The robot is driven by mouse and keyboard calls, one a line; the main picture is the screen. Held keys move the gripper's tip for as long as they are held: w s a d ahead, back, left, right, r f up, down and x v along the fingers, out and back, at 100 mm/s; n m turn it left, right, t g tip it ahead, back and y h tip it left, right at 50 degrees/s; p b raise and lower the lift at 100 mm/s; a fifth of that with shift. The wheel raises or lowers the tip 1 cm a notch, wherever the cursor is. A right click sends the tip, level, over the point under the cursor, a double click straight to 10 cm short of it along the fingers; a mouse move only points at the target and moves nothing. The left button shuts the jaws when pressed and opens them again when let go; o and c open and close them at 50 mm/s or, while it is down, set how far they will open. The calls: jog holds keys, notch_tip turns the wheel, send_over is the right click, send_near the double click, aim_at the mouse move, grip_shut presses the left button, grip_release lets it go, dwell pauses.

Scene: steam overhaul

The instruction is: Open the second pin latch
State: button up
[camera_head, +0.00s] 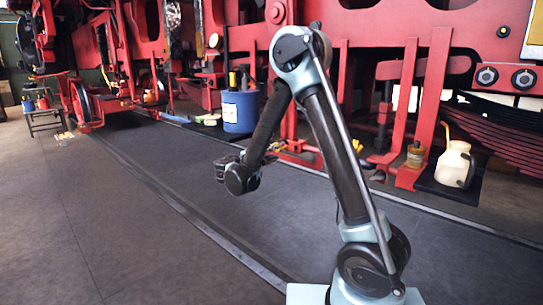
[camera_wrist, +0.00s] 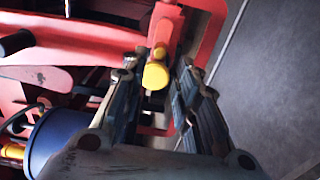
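A red latch bar (camera_wrist: 163,35) with a yellow rounded end (camera_wrist: 155,76) shows in the wrist view, in front of the red frame. I take it for a pin latch, but cannot tell whether it is the second one. My gripper (camera_wrist: 155,72) is open, with a finger on each side of the yellow end and visible gaps; I cannot tell how deep the end sits between them. In the head view, my wrist hangs low before the red machine, and a small red and yellow part (camera_head: 278,146) shows to its right. The fingers are hard to make out there.
A blue drum (camera_head: 240,110) stands behind my wrist and also shows at the lower left of the wrist view (camera_wrist: 50,138). A cream jug (camera_head: 455,165) stands on a dark mat at right. The grey floor (camera_head: 110,220) at left is open.

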aim_at(283, 149)
jog(key=shift+d+x, duration=0.25)
jog(key=shift+x, duration=3.15)
jog(key=shift+s, duration=0.15)
jog(key=shift+a, duration=0.15)
jog(key=c, duration=0.5)
jog(key=shift+c, duration=0.2)
jog(key=shift+s+f, duration=0.1)
jog(key=o, duration=0.4)
jog(key=shift+f, duration=0.45)
jog(key=shift+c, duration=0.2)
jog(key=shift+f, duration=0.1)
